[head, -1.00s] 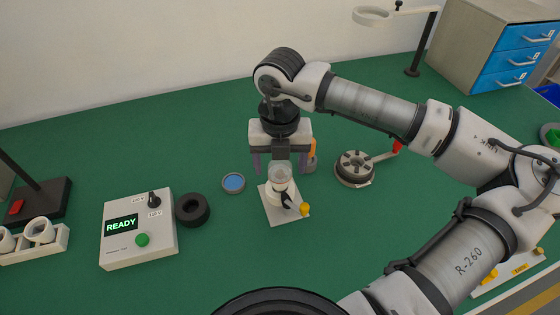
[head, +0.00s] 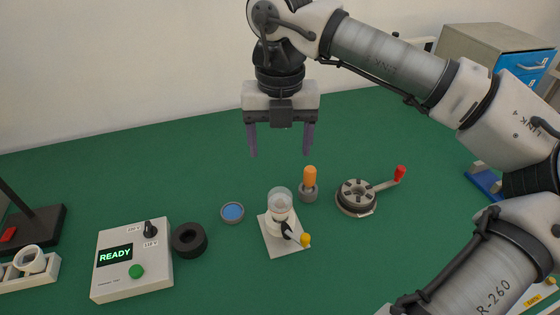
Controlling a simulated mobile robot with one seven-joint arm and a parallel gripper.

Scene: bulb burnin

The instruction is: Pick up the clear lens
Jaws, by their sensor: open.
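A translucent, clear-looking round piece (head: 280,199) sits upright on top of a small white fixture (head: 270,240) with a black-and-yellow lever. I cannot tell whether this piece is the clear lens or a glass cover. A blue disc in a dark ring (head: 232,212) lies flat on the green table left of the fixture. My gripper (head: 281,153) is open and empty, fingers pointing down. It hangs above and behind the fixture, apart from everything.
An orange-handled tool (head: 309,179) stands in a grey holder right of the fixture. A round black device (head: 357,197) with a red-knobbed crank is further right. A black ring (head: 188,240) and a white READY box (head: 130,262) are left. The back left table is clear.

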